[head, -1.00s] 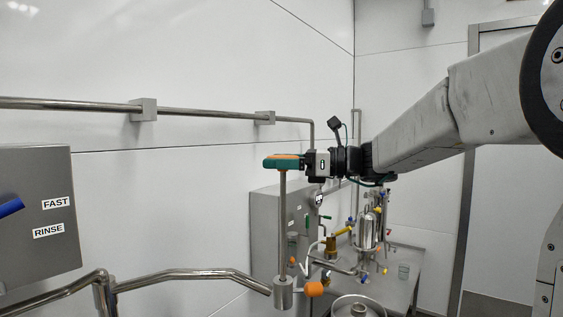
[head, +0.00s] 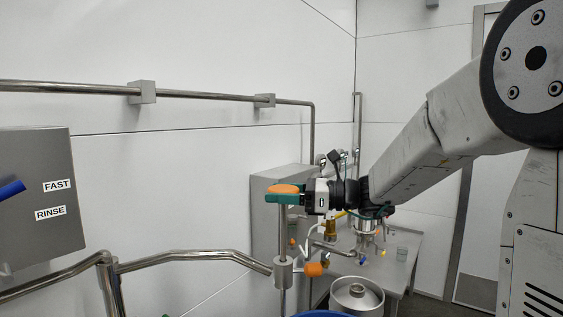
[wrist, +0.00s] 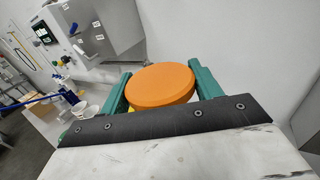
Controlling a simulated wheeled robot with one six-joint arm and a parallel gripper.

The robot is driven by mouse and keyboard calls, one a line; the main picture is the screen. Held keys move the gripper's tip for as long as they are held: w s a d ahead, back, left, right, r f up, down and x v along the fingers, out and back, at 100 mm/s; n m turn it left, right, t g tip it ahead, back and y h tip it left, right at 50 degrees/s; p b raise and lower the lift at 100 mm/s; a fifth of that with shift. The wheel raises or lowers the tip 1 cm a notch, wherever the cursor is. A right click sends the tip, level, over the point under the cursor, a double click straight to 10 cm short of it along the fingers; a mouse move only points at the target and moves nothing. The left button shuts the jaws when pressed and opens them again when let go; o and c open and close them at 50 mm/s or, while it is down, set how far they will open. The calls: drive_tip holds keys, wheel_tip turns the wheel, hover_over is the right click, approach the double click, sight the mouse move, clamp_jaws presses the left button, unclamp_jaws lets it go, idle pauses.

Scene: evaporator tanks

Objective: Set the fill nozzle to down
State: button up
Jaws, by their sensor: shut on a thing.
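The fill nozzle is an upright metal rod (head: 283,230) running through a grey collar (head: 283,271) at the end of a bent pipe. A flat round orange knob (head: 285,188) tops the rod, and part of the rod shows below the collar. My gripper (head: 284,197) is shut on the orange knob, with green fingers on both sides of it. The wrist view shows the knob (wrist: 160,86) between the two fingers. An orange side handle (head: 314,269) sits at the right of the collar. The rod's lower end is hidden below the picture.
A grey box (head: 35,200) with FAST and RINSE labels and a blue lever (head: 11,189) stands at the left. The bent pipe (head: 190,256) crosses the front. A metal vessel (head: 357,297), a blue rim (head: 320,314) and a bench (head: 405,265) are below and beyond.

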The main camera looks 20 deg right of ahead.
hover_over(282, 260)
drive_tip(key=f, duration=1)
drive_tip(key=shift+w+d+f, duration=0.1)
drive_tip(key=shift+w+f, duration=0.2)
drive_tip(key=shift+f, duration=0.05)
drive_tip(key=o, duration=1.4)
drive_tip(key=v, duration=0.7)
drive_tip(key=shift+s+d, duration=0.2)
drive_tip(key=shift+d, duration=0.15)
